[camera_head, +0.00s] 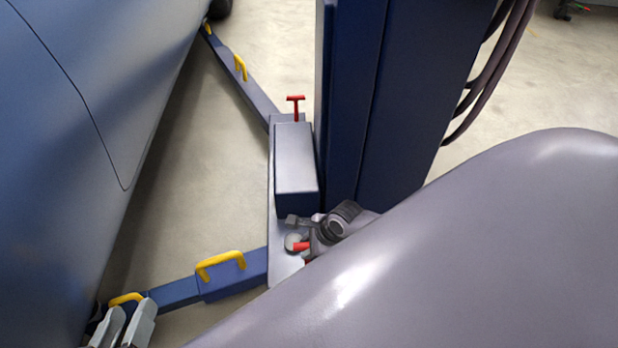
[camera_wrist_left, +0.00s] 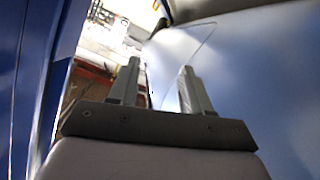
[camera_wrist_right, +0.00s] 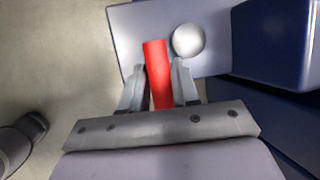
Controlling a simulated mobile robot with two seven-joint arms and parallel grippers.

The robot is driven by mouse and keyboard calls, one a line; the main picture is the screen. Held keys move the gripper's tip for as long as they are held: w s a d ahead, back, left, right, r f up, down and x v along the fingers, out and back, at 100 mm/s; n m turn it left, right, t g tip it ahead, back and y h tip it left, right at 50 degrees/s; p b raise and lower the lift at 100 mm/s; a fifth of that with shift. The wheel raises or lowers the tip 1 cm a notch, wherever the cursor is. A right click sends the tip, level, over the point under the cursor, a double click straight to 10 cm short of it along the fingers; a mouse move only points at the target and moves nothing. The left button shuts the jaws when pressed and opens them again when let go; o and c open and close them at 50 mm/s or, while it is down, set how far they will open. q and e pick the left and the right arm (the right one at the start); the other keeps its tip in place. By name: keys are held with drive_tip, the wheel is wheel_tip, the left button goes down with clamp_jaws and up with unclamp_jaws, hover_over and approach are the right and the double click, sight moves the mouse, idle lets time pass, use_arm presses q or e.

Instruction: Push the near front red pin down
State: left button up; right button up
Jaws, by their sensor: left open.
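The near front red pin (camera_head: 302,246) shows as a short red bar at the front end of the lift's base plate, partly hidden by my right gripper (camera_head: 302,232). In the right wrist view, the red pin (camera_wrist_right: 156,70) lies between the two fingers of my right gripper (camera_wrist_right: 159,72), which close in on both sides of it. A round silver knob is beside it (camera_wrist_right: 188,40). My left gripper (camera_head: 130,318) is open and empty at the bottom left, close to the car's side. It also shows open in the left wrist view (camera_wrist_left: 160,75).
A blue lift post (camera_head: 350,100) stands behind a grey box (camera_head: 295,160) on the base plate. A far red T-shaped pin (camera_head: 296,105) stands at the back. Blue arms with yellow handles (camera_head: 220,262) reach toward the blue car (camera_head: 70,180). My right arm covers the lower right.

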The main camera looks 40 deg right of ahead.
clamp_jaws()
drive_tip(key=shift+w+d+f+p, duration=0.25)
drive_tip(key=shift+w+d+p, duration=0.1)
drive_tip(key=shift+p, duration=0.2)
drive_tip(key=shift+w+d+f+p, duration=0.25)
drive_tip(key=shift+f+p, duration=0.4)
drive_tip(key=shift+s+f, duration=0.1)
drive_tip(key=shift+f, duration=0.25)
drive_tip(key=shift+s+a+f+p, duration=0.1)
drive_tip(key=shift+f+p, duration=0.1)
drive_tip(key=shift+p, duration=0.1)
use_arm(q)
drive_tip(key=shift+s+a+y, duration=0.25)
drive_tip(key=shift+a+y, duration=0.25)
drive_tip(key=shift+a, duration=0.1)
use_arm(e)
drive_tip(key=shift+s+a+f, duration=0.15)
drive_tip(key=shift+s+f, duration=0.15)
drive_tip(key=shift+f, duration=0.1)
